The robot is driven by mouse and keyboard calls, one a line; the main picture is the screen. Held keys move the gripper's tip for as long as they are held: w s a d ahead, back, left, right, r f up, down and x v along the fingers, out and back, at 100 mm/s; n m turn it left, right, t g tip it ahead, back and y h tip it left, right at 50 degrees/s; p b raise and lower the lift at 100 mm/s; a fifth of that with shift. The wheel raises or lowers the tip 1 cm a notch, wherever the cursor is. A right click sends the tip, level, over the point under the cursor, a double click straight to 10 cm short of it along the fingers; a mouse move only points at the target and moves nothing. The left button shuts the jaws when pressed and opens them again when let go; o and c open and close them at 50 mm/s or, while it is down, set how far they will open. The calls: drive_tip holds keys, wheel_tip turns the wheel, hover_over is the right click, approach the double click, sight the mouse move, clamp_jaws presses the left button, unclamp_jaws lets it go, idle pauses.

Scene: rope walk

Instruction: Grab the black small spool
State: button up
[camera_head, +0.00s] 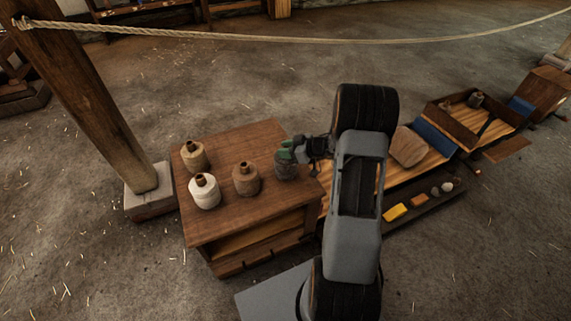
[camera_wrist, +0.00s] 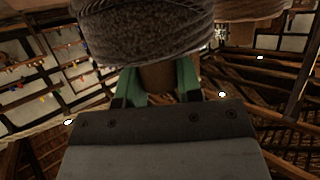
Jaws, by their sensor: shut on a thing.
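The black small spool (camera_head: 286,167) is at the right end of the wooden table, in front of my gripper (camera_head: 288,152). I cannot tell whether it touches the tabletop. In the wrist view the spool's dark grey wound body (camera_wrist: 145,32) fills the top of the picture. There the green fingers of my gripper (camera_wrist: 160,80) are shut on its brown neck, one finger on each side. The far side of the spool is hidden.
The wooden table (camera_head: 215,228) also bears a tan spool (camera_head: 194,156), a white spool (camera_head: 204,192) and a brown spool (camera_head: 245,179). A wooden post (camera_head: 95,100) stands left. A low bench (camera_head: 350,185) with loose items runs right. A rope (camera_head: 290,40) hangs across the back.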

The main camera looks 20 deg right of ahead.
clamp_jaws()
